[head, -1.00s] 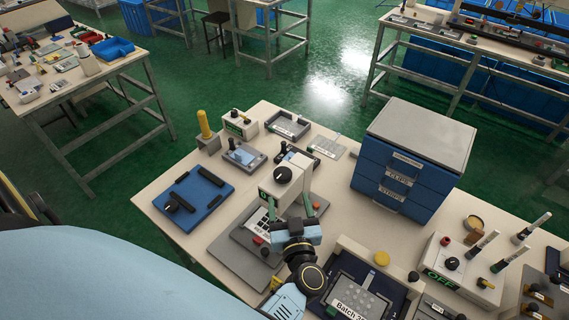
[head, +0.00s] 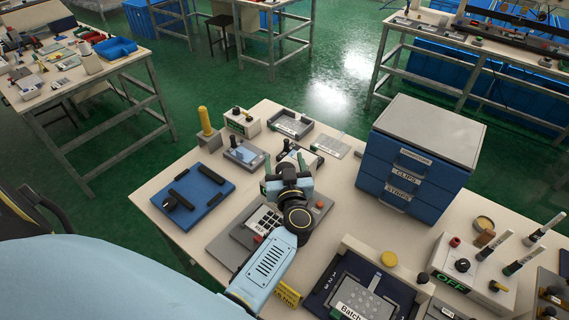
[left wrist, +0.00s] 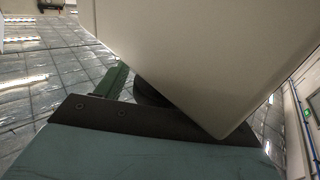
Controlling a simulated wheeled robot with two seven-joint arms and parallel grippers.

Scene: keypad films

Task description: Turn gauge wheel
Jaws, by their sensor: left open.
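The gauge stands on a grey base plate (head: 222,245) at the table's near edge. Its pale head and black wheel are mostly hidden behind my left gripper (head: 285,165) in the head view. In the left wrist view the pale block (left wrist: 215,55) fills the top, very close. A dark round part (left wrist: 150,92), probably the wheel, shows below its edge, near a green finger (left wrist: 110,80). My left gripper is open at the gauge head; I cannot tell whether it touches the wheel. My right gripper is not in view.
A blue plate (head: 198,195) with black bars lies left of the gauge. A blue drawer cabinet (head: 412,178) stands to the right. A dark batch tray (head: 325,285) and an OFF box (head: 462,268) are at the front right. Small fixtures line the back.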

